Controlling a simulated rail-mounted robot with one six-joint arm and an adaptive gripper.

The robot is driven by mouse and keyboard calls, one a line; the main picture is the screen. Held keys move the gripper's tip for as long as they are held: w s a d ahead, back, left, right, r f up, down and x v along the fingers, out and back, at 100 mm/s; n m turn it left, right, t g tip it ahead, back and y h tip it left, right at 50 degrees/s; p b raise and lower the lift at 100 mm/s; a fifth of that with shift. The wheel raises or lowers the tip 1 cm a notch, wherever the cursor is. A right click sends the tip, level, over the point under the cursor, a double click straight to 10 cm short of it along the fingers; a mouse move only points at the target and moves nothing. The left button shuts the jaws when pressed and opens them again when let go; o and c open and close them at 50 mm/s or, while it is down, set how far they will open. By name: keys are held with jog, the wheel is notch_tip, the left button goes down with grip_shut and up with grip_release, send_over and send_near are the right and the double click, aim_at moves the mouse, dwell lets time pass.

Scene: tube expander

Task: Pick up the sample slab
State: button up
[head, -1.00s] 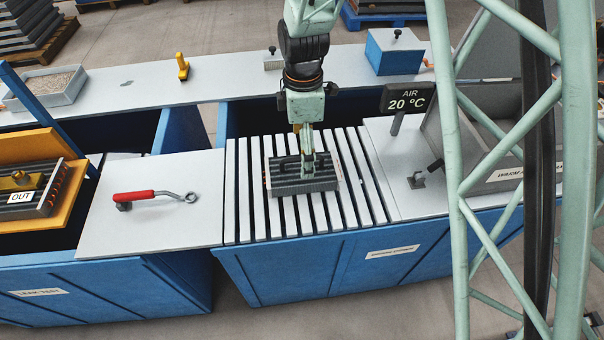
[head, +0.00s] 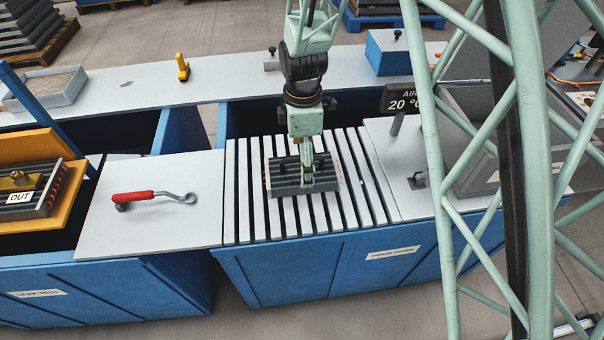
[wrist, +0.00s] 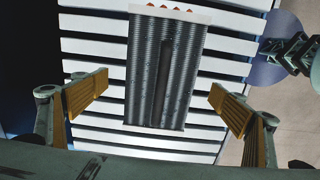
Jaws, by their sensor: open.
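The sample slab is a dark grey finned block (head: 284,177) lying flat on the white slatted rack (head: 258,226) in the head view. In the wrist view the slab (wrist: 147,75) shows its ribbed top, a dark bar along its middle, and a pale end plate with reddish marks. My gripper (head: 307,172) is over the slab in the head view and covers part of it. In the wrist view my gripper (wrist: 160,97) is open, one yellow-padded finger on each side of the slab and apart from it, near its lower end. Its exact height above the slab is unclear.
A grey plate with a red-handled wrench (head: 135,197) lies left of the rack. An "AIR 20 °C" display (head: 402,101) stands to the right at the back. A yellow tray with an "OUT" block (head: 22,197) is at the far left. The slats around the slab are clear.

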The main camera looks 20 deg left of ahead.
jog(key=shift+s+a+f+b, duration=0.1)
jog(key=shift+f+b, duration=0.2)
jog(key=shift+f, duration=2)
jog(key=shift+c, duration=0.5)
jog(key=c, duration=1.3)
